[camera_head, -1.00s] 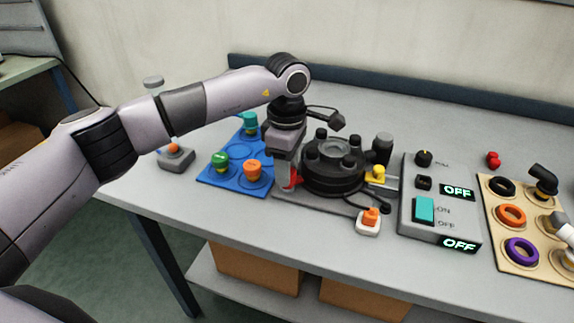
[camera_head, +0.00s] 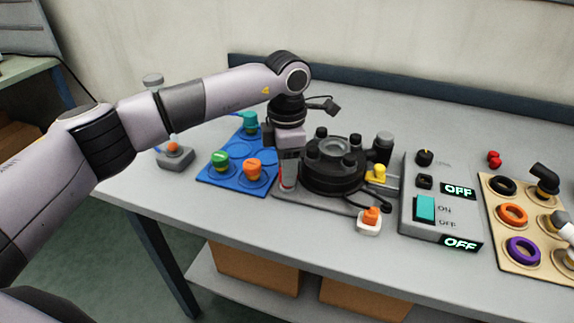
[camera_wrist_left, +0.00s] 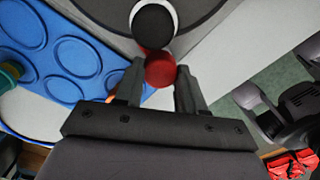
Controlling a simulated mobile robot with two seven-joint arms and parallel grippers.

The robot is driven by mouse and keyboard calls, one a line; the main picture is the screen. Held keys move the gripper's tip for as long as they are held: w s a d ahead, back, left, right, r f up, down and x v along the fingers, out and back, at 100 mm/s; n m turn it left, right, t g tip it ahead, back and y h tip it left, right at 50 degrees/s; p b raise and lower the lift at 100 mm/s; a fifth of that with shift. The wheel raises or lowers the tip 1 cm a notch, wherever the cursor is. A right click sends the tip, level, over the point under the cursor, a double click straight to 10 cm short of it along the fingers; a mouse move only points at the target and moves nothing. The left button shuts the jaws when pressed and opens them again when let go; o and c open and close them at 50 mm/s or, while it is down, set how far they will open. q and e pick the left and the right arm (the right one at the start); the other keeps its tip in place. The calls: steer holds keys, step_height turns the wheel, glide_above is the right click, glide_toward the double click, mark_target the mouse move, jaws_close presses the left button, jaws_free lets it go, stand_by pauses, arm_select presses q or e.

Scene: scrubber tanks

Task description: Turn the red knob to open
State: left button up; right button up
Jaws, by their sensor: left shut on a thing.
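The red knob (camera_wrist_left: 160,70) is in the left wrist view, between the two fingertips of my left gripper (camera_wrist_left: 158,88), next to a black round part with a pale rim. In the head view my left gripper (camera_head: 287,182) points down at the left side of the black round device (camera_head: 333,177). It is shut on the red knob, and its fingers hide almost all of the knob there. My right gripper is not in view.
A blue tray (camera_head: 212,177) with green, orange and teal pieces lies left of the device. A grey switch box (camera_head: 430,236) with two OFF displays stands to the right. Beyond it is a board (camera_head: 498,245) with coloured rings. Clear table lies behind the device.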

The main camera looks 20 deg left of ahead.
arm_select(q)
steer(key=n, duration=0.4)
steer(key=shift+r, duration=0.1)
steer(key=shift+n, duration=1.9)
steer(key=o, duration=0.8)
step_height(320, 180, up, 6)
steer(key=shift+r+b, duration=0.1)
steer(key=shift+b, duration=0.2)
steer(key=shift+r, duration=0.5)
steer(key=shift+f, duration=0.1)
